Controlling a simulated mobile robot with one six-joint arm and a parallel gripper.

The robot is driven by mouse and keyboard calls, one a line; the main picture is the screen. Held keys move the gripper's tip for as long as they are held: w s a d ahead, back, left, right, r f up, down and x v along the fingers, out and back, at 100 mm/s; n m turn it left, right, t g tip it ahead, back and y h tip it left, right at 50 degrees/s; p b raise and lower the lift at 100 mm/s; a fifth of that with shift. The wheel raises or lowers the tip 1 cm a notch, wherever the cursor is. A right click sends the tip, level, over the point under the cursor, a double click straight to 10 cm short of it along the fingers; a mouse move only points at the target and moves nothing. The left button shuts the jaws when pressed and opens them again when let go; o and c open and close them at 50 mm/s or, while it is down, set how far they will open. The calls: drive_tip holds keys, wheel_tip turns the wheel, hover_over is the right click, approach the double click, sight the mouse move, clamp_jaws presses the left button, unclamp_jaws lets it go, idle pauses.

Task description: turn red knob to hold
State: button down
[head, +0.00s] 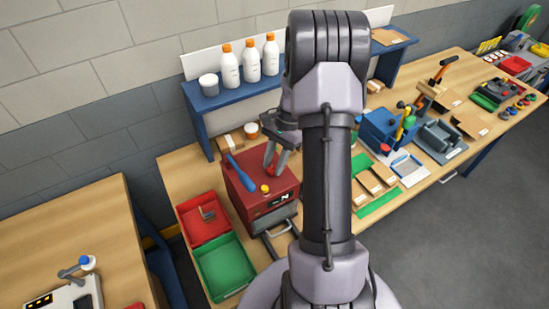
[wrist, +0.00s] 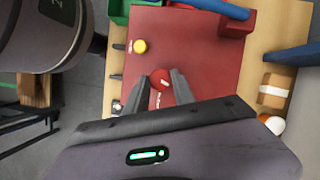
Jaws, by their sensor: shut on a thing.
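The red knob (wrist: 160,78) is a small round cap with a white mark, on the top of a red machine box in the wrist view. The machine (head: 255,203) stands on the bench in the head view. My gripper (head: 272,165) points down at its top, and in the wrist view my gripper (wrist: 164,86) has a finger on each side of the knob, shut on it. Fingers partly cover the knob and the lettering beside it. In the head view the knob cannot be made out between the fingers.
A yellow button (wrist: 140,46) and a blue lever (head: 241,173) are also on the machine. A red bin (head: 190,232) and a green bin (head: 209,279) stand to its left. A blue shelf (head: 233,95) with white bottles is behind. My arm hides part of the bench.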

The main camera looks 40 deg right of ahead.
drive_tip(key=n+g+p, duration=0.1)
drive_tip(key=n, duration=0.1)
drive_tip(key=n+p, duration=0.1)
drive_tip(key=n, duration=0.1)
drive_tip(key=shift+w+n+g+h, duration=0.2)
drive_tip(key=shift+n+g+h, duration=0.2)
drive_tip(key=shift+p, duration=0.3)
drive_tip(key=c, duration=1.1)
unclamp_jaws()
drive_tip(key=shift+o, duration=0.2)
drive_tip(key=p+v, duration=0.2)
drive_tip(key=v, duration=1.5)
drive_tip(key=shift+w+r, duration=0.15)
